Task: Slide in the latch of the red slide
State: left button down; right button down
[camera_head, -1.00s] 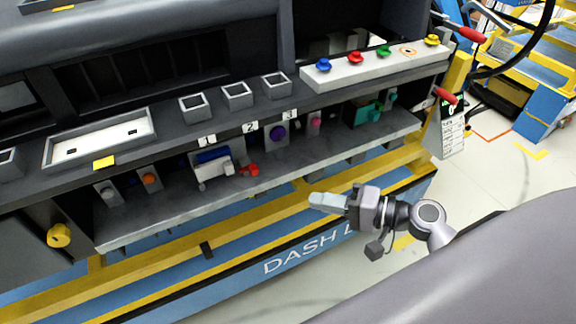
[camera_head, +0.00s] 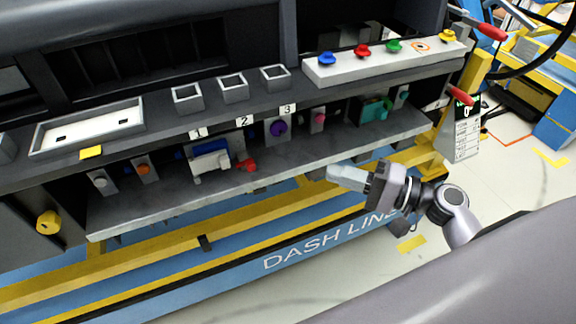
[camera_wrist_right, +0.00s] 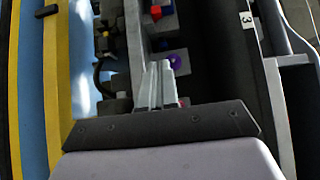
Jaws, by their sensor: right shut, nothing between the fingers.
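A small red piece (camera_head: 246,165), which looks like the red slide, sits on the dark lower shelf (camera_head: 290,163), just right of a white and blue unit (camera_head: 210,158). Its latch is too small to make out. In the right wrist view the red piece (camera_wrist_right: 156,13) is near the top edge, ahead of the fingers. My right gripper (camera_head: 330,172) is shut and empty, in front of the shelf edge, to the right of the red piece and apart from it. In the wrist view its fingertips (camera_wrist_right: 158,67) lie together beside a purple knob (camera_wrist_right: 175,61). My left gripper is not in view.
The purple knob (camera_head: 278,129) and a pink one (camera_head: 319,117) stand along the shelf's back. A teal part (camera_head: 374,110) is farther right. A yellow rail (camera_head: 265,207) runs below the shelf. A white panel with coloured knobs (camera_head: 345,68) is above.

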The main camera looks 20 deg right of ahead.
aim_at(253, 168)
jog(key=p+x, duration=0.2)
jog(key=x, duration=0.7)
jog(key=shift+w+a+r, duration=0.1)
jog(key=shift+w+r, duration=0.05)
jog(key=a+p, duration=0.1)
jog(key=a, duration=0.2)
jog(key=shift+w+a, duration=0.1)
jog(key=shift+a, duration=0.6)
jog(key=shift+a, duration=1.1)
